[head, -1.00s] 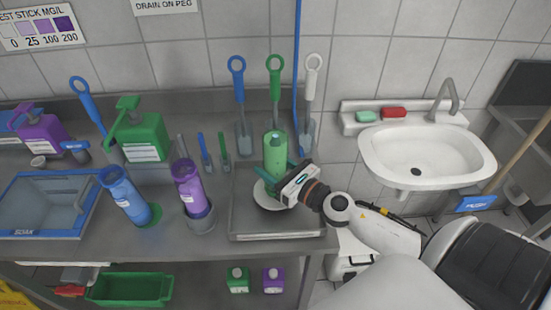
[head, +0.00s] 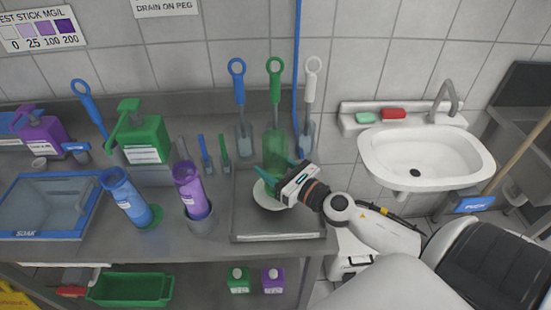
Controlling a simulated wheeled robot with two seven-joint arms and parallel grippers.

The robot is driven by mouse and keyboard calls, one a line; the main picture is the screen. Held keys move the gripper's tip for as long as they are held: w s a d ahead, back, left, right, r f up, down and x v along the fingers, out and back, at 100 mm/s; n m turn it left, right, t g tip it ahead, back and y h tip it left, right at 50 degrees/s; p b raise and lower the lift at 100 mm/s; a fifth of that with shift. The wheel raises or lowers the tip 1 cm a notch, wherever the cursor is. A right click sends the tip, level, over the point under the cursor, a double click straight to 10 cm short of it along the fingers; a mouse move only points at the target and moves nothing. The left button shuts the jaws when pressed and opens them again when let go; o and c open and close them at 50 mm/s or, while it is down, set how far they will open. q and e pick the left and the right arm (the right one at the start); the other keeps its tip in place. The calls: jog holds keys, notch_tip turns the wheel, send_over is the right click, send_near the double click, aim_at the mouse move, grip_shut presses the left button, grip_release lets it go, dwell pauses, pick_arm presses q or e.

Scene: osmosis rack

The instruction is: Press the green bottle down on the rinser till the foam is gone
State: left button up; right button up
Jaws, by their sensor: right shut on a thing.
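The green bottle (head: 277,147) stands upright, mouth down or up I cannot tell, over a round white rinser (head: 268,199) on a steel tray. It now looks see-through, with no pale foam visible inside. My right gripper (head: 281,180) is shut on the lower part of the bottle, reaching in from the right. The gripper hides the bottle's lower end and part of the rinser. My left gripper is not in view.
The steel tray (head: 280,237) lies at the bench's right end. Left of it stand a purple bottle (head: 190,188) in a grey holder and a leaning blue bottle (head: 122,194). Scoops, including a green one (head: 275,95), hang behind. A white sink (head: 425,155) is at right.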

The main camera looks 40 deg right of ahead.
aim_at(273, 141)
jog(key=shift+r+p, duration=2.35)
jog(key=shift+r, duration=0.3)
notch_tip(273, 141, up, 3)
jog(key=p, duration=0.3)
jog(key=shift+r, duration=0.1)
